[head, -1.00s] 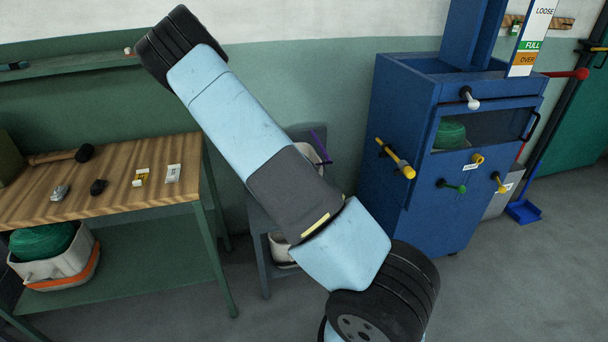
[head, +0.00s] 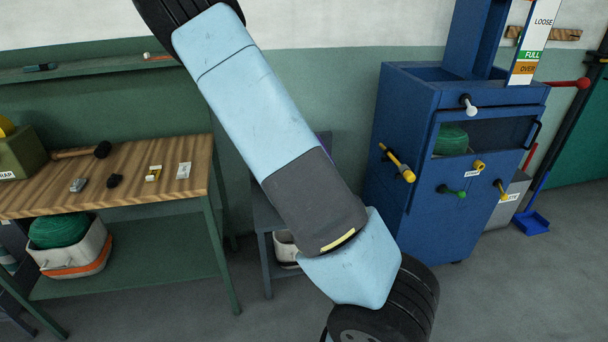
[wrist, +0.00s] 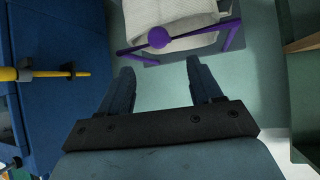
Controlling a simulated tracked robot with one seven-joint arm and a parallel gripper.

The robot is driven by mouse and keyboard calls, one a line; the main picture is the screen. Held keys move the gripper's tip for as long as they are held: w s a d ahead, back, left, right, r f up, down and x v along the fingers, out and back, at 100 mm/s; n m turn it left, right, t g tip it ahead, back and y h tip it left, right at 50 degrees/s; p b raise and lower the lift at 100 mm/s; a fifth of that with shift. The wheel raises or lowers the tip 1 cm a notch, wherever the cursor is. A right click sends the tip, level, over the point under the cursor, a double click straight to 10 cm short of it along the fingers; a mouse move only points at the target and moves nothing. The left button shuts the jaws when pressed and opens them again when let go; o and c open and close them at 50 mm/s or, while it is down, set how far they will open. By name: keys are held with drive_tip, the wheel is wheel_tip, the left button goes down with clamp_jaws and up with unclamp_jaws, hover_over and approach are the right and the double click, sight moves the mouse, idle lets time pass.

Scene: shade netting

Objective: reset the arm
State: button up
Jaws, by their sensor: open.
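My gripper (wrist: 160,88) shows in the wrist view with its two dark fingers spread apart and nothing between them. Beyond the fingertips are a purple bar with a ball knob (wrist: 158,37) and a whitish ribbed container (wrist: 175,14); I cannot tell how far off they are. In the head view my pale blue arm rises from the lower right to the upper left, and its upper end leaves the picture. My gripper is out of sight there.
A blue cabinet (head: 402,130) with a yellow handle (head: 396,162) stands right of my arm. A wooden-topped bench (head: 130,185) with small items stands left, with a bin of green netting (head: 75,265) below. A grey stand (head: 266,250) is partly hidden behind my arm.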

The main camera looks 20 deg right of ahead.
drive_tip(key=shift+s+d, duration=0.1)
drive_tip(key=shift+d, duration=0.1)
drive_tip(key=shift+r, duration=0.1)
drive_tip(key=s+a+r+n+g+y, duration=0.1)
drive_tip(key=s+a+r+y, duration=0.2)
drive_tip(key=r, duration=0.4)
drive_tip(key=s+a+r+g+y, duration=0.1)
drive_tip(key=s+a+r, duration=0.2)
drive_tip(key=s+r, duration=0.3)
drive_tip(key=s+a+r+n+g+y, duration=0.1)
drive_tip(key=s+a+r, duration=0.25)
drive_tip(key=r, duration=0.35)
drive_tip(key=s+a+r+n, duration=0.1)
drive_tip(key=s+r+n, duration=0.1)
drive_tip(key=s+r, duration=0.3)
drive_tip(key=s+a+r+n, duration=0.1)
drive_tip(key=s+r, duration=0.4)
drive_tip(key=s, duration=0.9)
drive_tip(key=shift+s+a+r+n+g, duration=0.15)
drive_tip(key=shift+a+r+n+g, duration=0.15)
drive_tip(key=shift+a+r+n, duration=0.15)
